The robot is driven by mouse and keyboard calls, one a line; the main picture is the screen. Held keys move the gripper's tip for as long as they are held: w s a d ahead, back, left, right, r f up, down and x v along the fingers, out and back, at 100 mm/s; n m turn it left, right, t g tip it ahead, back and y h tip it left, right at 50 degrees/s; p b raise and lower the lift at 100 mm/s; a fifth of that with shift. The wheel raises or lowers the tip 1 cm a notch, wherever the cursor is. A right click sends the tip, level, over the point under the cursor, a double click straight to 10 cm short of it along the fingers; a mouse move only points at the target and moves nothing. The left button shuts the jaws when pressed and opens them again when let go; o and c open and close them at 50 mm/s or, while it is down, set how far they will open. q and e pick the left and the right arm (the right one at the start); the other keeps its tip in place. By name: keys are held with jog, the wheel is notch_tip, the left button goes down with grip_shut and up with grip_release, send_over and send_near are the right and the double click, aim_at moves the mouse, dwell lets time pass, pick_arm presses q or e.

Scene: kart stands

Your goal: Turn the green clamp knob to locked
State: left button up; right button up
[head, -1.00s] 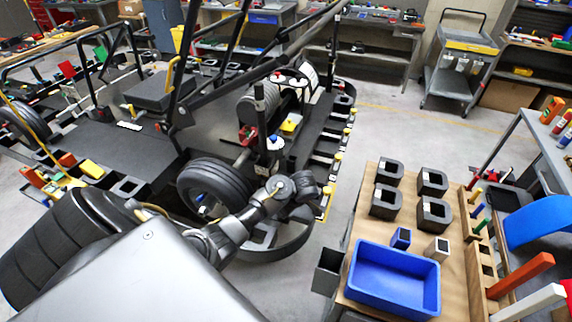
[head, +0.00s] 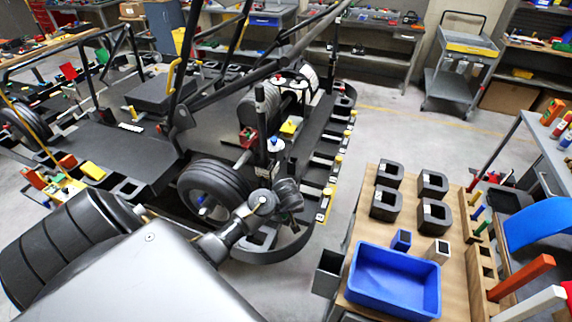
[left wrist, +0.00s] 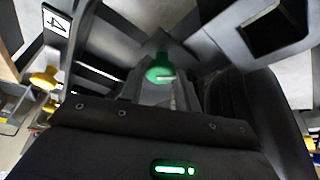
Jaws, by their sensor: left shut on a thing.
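The green clamp knob (left wrist: 160,70) shows in the middle of the left wrist view, with a pale mark on its near side. My left gripper (left wrist: 162,82) is shut on the knob, its fingers on either side. In the head view my left gripper (head: 290,212) is at the kart's front edge, beside the front tyre (head: 215,192). The knob is hidden there behind my wrist. I cannot read from these frames whether the knob stands at locked. My right gripper is not in view.
A yellow knob (left wrist: 45,80) and a plate marked 4 (left wrist: 57,22) are close by in the left wrist view. A wooden table with a blue bin (head: 393,282) stands to the right. Floor is clear behind it.

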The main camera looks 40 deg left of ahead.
pick_arm(q)
jog(key=m+h, duration=0.1)
jog(key=m, duration=0.1)
jog(key=m+t+h, duration=0.1)
jog(key=m, duration=0.2)
jog(key=shift+a+r, duration=0.1)
jog(key=shift+m, duration=0.3)
dwell(0.4)
jog(key=o, duration=0.9)
jog(key=shift+o, duration=0.2)
jog(key=v, duration=1)
jog(key=shift+s+r, duration=0.2)
jog(key=shift+r, duration=0.1)
